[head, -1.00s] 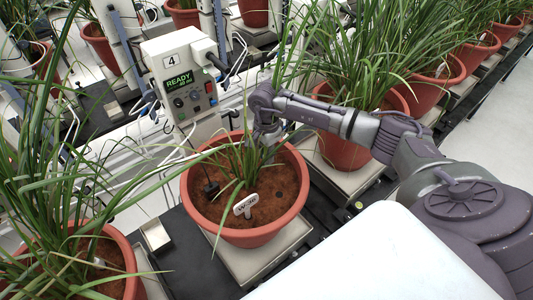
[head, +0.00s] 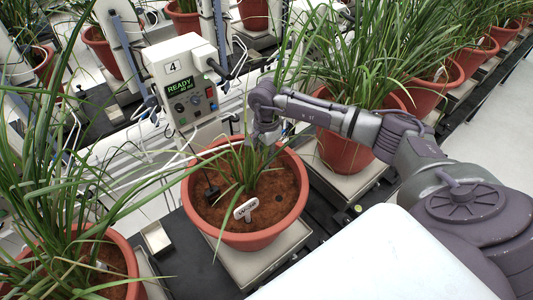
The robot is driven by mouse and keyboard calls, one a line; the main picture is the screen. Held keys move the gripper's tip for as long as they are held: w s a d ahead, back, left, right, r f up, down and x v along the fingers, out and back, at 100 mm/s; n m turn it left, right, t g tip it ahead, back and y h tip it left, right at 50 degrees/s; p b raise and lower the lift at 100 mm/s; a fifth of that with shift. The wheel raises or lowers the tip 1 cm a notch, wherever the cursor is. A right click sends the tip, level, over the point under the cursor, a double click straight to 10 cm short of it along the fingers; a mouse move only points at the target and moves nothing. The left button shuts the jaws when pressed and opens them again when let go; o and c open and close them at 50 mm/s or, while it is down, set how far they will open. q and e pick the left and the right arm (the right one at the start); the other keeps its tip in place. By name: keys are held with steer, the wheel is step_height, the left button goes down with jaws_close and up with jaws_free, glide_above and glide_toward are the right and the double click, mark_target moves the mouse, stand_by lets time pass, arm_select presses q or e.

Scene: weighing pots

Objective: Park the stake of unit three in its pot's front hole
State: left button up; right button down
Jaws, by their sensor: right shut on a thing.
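The middle terracotta pot (head: 247,242) stands on a pale scale plate, with brown soil and a grassy plant. A dark hole (head: 278,198) shows in the soil at right. A white label tag (head: 246,208) stands at the front of the soil, and a small black probe (head: 211,191) is at the left. My right gripper (head: 264,141) is low at the back of this pot, among leaves. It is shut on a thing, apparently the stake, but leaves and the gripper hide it. No unit three marking shows. My left gripper is not in view.
A control box (head: 190,85) marked 4, its screen reading READY, stands behind the pot. Neighbouring pots stand at left (head: 121,262) and right (head: 346,150), with long leaves overhanging. White tubes and cables cross behind the middle pot.

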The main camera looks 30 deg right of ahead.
steer(key=shift+r+p, duration=0.9)
steer(key=shift+r, duration=1.1)
step_height(320, 180, up, 7)
steer(key=p, duration=0.3)
stand_by(0.6)
steer(key=shift+f, duration=0.1)
